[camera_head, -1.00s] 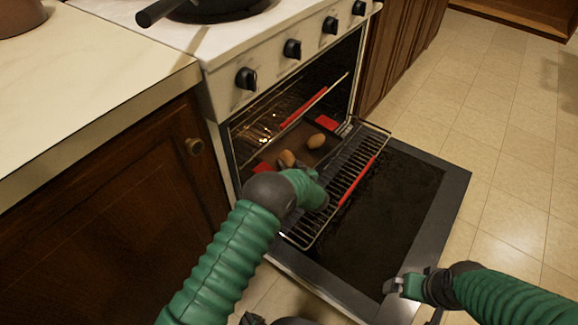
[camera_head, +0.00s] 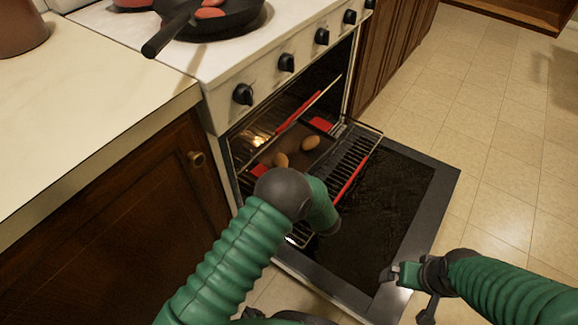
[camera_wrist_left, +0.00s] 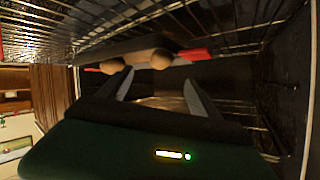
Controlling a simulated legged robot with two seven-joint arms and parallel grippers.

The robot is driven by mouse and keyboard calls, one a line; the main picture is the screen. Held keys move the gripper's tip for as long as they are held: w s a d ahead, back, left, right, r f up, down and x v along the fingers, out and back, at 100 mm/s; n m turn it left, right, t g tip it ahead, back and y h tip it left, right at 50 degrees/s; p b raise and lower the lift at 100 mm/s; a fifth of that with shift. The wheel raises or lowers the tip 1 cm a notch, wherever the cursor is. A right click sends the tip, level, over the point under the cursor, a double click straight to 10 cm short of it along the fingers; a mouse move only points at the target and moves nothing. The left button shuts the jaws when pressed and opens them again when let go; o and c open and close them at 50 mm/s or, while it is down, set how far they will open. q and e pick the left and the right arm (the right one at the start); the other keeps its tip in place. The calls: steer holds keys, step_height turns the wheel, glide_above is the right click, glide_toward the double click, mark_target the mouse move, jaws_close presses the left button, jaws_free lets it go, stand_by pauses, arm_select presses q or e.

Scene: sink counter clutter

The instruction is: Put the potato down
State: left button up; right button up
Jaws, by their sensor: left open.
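Two brown potatoes, a near one (camera_head: 281,160) and a far one (camera_head: 311,142), lie apart on a dark baking tray (camera_head: 298,160) with red ends inside the open oven. In the left wrist view two potatoes (camera_wrist_left: 112,66) (camera_wrist_left: 160,59) rest on the tray beyond my fingers. My left gripper (camera_wrist_left: 157,92) is open and empty, with the potatoes clear of its fingers. In the head view its fingertips are hidden behind my own wrist, over the rack's front. My right gripper (camera_head: 393,273) is over the door's near right corner; its jaw state is unclear.
The oven door (camera_head: 400,190) is folded down. The wire rack (camera_head: 350,160) with a red front strip extends over it. A pan (camera_head: 215,20) with red items sits on the stove.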

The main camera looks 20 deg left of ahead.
arm_select(q)
steer(key=shift+s+d+r, duration=0.25)
steer(key=shift+s+r, duration=0.05)
steer(key=shift+s, duration=0.1)
step_height(320, 180, up, 6)
steer(key=d+m+h, duration=0.1)
steer(key=d+h, duration=0.1)
steer(key=h, duration=0.3)
steer(key=s+a+r+m+g+h, duration=0.25)
steer(key=s+r, duration=0.25)
steer(key=s, duration=0.6)
steer(key=s+a+g, duration=0.2)
steer(key=s, duration=0.6)
steer(key=s+a+g, duration=0.2)
steer(key=s+g, duration=0.1)
steer(key=s, duration=0.6)
steer(key=shift+s+a+r, duration=0.25)
steer(key=shift+a, duration=0.05)
steer(key=shift+w+m+g, duration=0.1)
steer(key=shift+m+g, duration=0.15)
